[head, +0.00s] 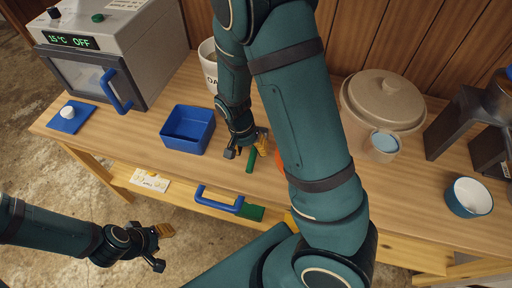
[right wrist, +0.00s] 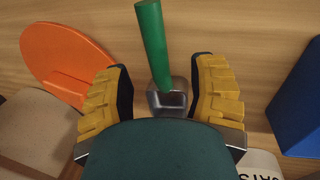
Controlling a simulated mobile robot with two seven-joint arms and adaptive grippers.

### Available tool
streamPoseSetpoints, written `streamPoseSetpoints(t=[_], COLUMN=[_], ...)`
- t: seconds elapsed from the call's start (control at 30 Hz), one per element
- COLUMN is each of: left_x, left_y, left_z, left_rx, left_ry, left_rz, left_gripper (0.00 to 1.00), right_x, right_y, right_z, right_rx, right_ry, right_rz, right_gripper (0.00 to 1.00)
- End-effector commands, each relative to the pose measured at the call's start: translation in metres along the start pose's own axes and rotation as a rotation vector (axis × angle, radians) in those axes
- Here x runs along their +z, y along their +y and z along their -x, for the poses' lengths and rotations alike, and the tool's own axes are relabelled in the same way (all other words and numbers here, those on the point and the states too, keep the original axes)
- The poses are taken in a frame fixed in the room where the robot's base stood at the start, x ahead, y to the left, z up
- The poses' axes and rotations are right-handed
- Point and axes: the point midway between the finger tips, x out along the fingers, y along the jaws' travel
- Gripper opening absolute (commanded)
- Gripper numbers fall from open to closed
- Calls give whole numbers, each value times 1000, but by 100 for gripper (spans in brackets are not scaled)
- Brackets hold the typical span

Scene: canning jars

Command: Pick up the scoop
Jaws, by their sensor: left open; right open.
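The scoop has a green handle (right wrist: 155,45) and a small metal bowl (right wrist: 171,98), and it lies on the wooden table. In the head view its green handle (head: 250,161) shows just below my right gripper (head: 248,147). In the right wrist view my right gripper (right wrist: 160,72) is open, with one yellow-padded finger on each side of the scoop. Whether the fingers touch it I cannot tell; part of the bowl is hidden by my gripper's body. My left gripper (head: 160,245) is open and empty, in front of the table at the lower left.
A blue bin (head: 188,130) stands left of the scoop. An orange disc (right wrist: 70,60) lies beside it, partly hidden by my arm in the head view. A white OATS container (head: 208,75) stands behind. A lidded beige pot (head: 385,98) stands right. A drawer with a blue handle (head: 218,205) is below.

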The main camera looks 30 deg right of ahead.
Motion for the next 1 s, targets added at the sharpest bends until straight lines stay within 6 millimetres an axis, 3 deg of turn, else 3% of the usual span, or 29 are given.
streamPoseSetpoints(t=[0.03,0.2,0.53,0.7,1.0], left_x=[1,4,4,4,4], left_y=[-2,-4,-4,-4,-4], left_z=[-5,-10,-10,-10,-10], left_rx=[0,1,1,1,1], left_ry=[-3,-8,-10,-10,-10], left_rz=[-1,-2,-3,-3,-3], left_gripper=[45,45,45,45,45], right_x=[3,4,4,4,4], right_y=[1,2,2,2,1], right_z=[-11,-32,-35,-35,-35], right_rx=[3,3,0,0,0], right_ry=[-2,-1,0,0,0], right_rz=[1,0,1,1,1], right_gripper=[57,57,59,0,0])
